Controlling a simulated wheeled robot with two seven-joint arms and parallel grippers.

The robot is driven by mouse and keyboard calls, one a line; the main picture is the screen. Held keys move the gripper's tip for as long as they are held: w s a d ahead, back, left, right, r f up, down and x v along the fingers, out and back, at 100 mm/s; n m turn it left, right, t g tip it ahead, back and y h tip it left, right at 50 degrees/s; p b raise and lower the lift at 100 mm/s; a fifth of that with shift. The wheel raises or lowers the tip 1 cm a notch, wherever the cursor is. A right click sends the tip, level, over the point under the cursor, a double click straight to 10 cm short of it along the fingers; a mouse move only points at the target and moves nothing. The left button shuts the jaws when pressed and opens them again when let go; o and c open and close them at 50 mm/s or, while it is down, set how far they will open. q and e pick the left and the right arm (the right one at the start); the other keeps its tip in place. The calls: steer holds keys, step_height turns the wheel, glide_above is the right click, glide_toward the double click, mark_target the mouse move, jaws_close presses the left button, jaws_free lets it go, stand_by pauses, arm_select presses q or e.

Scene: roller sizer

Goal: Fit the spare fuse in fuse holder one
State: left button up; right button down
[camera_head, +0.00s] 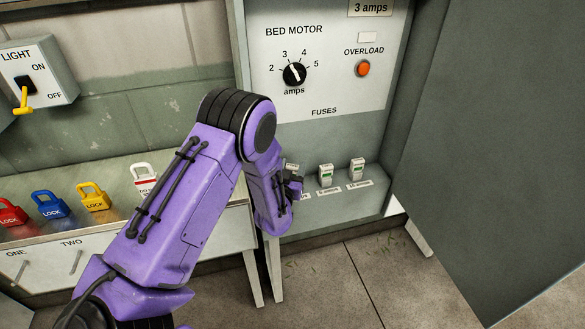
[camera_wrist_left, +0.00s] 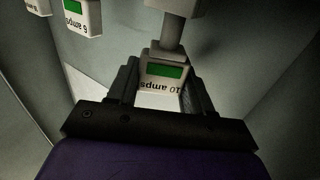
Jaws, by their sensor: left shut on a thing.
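My left gripper (camera_wrist_left: 160,85) is shut on a white fuse (camera_wrist_left: 151,84) with a green window and the words "10 amps", upside down in the left wrist view. A grey stem and block (camera_wrist_left: 174,25) adjoin this fuse; I cannot tell whether it is seated. In the head view my left gripper (camera_head: 294,187) is at the left end of the fuse row, mostly hidden by its own arm. Two more white fuses with green windows, a middle one (camera_head: 325,174) and a right one (camera_head: 357,169), stand beside it. My right gripper is out of view.
The fuse cabinet panel (camera_head: 325,90) carries a dial (camera_head: 294,74) and an orange overload button (camera_head: 362,69). An open grey door (camera_head: 490,150) stands at right. Red (camera_head: 12,213), blue (camera_head: 50,206), yellow (camera_head: 93,197) and white (camera_head: 144,178) padlocks line the left bench.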

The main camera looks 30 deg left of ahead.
arm_select(q)
steer(key=shift+f+b, duration=1.05)
steer(key=shift+f, duration=0.25)
steer(key=o, duration=1.1)
steer(key=b+v, duration=0.2)
steer(key=v, duration=0.8)
steer(key=shift+s, duration=0.25)
steer(key=shift+r, duration=0.1)
